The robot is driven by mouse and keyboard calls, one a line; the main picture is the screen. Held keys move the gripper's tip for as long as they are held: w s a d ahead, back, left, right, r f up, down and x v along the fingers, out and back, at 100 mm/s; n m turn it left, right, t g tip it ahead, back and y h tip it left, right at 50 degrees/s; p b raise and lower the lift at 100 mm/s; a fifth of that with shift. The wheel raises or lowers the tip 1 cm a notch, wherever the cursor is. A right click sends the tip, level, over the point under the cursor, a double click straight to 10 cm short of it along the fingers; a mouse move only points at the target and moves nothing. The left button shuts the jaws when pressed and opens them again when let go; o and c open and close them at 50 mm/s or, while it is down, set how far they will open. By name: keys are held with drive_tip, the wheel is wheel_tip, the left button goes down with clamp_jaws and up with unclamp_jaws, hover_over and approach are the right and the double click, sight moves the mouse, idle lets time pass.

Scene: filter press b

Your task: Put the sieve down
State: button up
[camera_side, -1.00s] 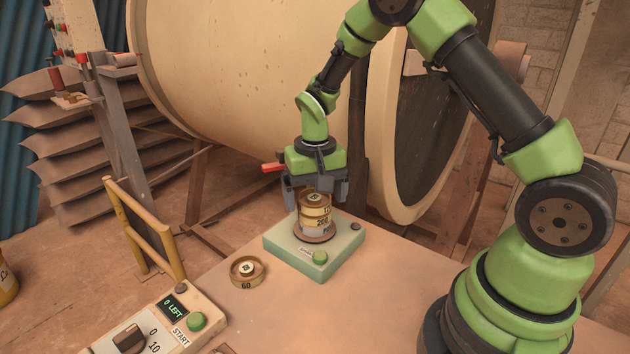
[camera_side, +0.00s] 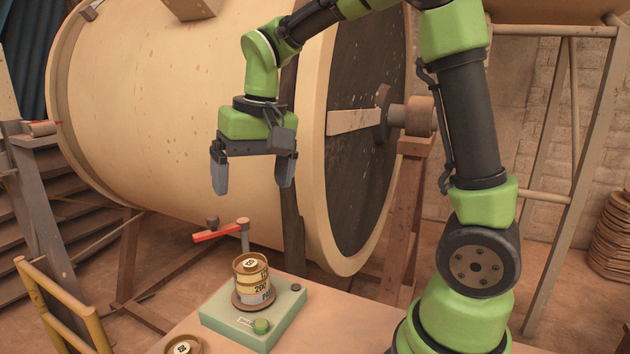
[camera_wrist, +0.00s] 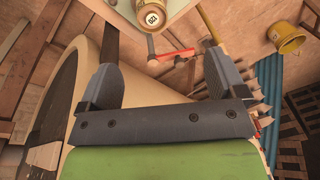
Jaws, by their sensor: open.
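A short stack of brass sieves (camera_side: 257,281) stands upright on the pale green shaker base (camera_side: 222,325) in the side view. A band reading 200 shows on it, with another sieve on top and a pan below. Its round top shows at the upper edge of the wrist view (camera_wrist: 151,17). A separate sieve (camera_side: 183,347) sits on the table left of the base, cut off by the frame's bottom edge. My gripper (camera_side: 252,185) is open and empty, well above the stack, fingers pointing down. In the wrist view my gripper's (camera_wrist: 160,62) fingers stand wide apart with nothing between them.
A red-handled valve (camera_side: 217,234) stands just behind the stack. The large cream drum (camera_side: 185,110) fills the space behind my gripper. A yellow rail (camera_side: 62,305) is at lower left. A yellow bucket (camera_wrist: 287,40) shows in the wrist view.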

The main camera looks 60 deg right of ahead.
drive_tip(key=s+a+r+n+t, duration=0.1)
drive_tip(key=s+a+t, duration=0.1)
drive_tip(key=s, duration=0.5)
drive_tip(key=s+a+r+n+t+y, duration=0.1)
drive_tip(key=s+a+r+t, duration=0.1)
drive_tip(key=s, duration=0.6)
drive_tip(key=shift+a+r+t+y, duration=0.3)
drive_tip(key=shift+a+t, duration=0.05)
drive_tip(key=shift+t, duration=0.25)
drive_tip(key=shift+o, duration=0.3)
idle(0.7)
